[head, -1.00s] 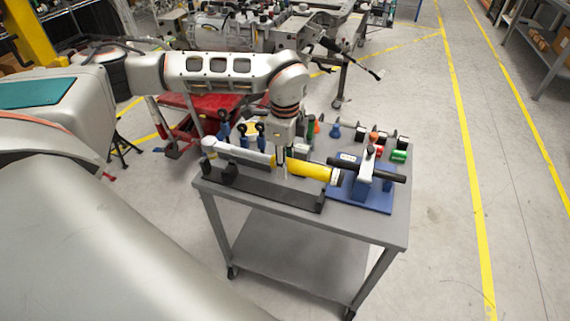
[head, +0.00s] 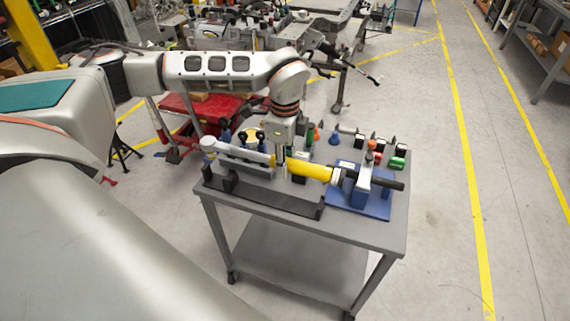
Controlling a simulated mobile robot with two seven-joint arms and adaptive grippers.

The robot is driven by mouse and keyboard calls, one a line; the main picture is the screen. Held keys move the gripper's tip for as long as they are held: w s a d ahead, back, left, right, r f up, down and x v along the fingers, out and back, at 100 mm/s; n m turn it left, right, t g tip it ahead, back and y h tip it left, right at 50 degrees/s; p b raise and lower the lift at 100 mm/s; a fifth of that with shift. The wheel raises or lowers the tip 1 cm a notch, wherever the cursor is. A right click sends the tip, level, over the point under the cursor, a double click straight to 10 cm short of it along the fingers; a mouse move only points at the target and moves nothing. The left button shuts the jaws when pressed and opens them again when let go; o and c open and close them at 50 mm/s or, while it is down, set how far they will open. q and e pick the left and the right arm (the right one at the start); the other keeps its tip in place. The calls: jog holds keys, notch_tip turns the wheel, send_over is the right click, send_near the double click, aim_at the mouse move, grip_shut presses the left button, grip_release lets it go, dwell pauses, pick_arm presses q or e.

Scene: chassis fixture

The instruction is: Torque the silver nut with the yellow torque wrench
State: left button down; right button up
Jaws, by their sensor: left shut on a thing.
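The torque wrench (head: 308,169) has a yellow handle and a long silver shaft with a round silver head at its left end. My left gripper (head: 281,162) points down and is shut on the wrench near where the yellow handle meets the shaft. The wrench lies roughly level, slightly above the long black holder (head: 275,201) on the cart. A blue fixture (head: 377,206) with a black bar across it stands just right of the handle end. I cannot make out the silver nut. My right gripper is not in view.
The grey cart (head: 306,226) carries several small tools and coloured parts along its back edge, among them a green piece (head: 397,163) and a blue one (head: 334,138). Blue-topped pieces (head: 243,138) stand behind the wrench's shaft. Open floor lies right of the cart.

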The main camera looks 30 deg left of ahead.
pick_arm(q)
jog(key=shift+r+p, duration=0.4)
jog(key=shift+r, duration=0.4)
jog(key=shift+w+r, duration=0.1)
jog(key=shift+r, duration=1.15)
jog(key=shift+d, duration=0.1)
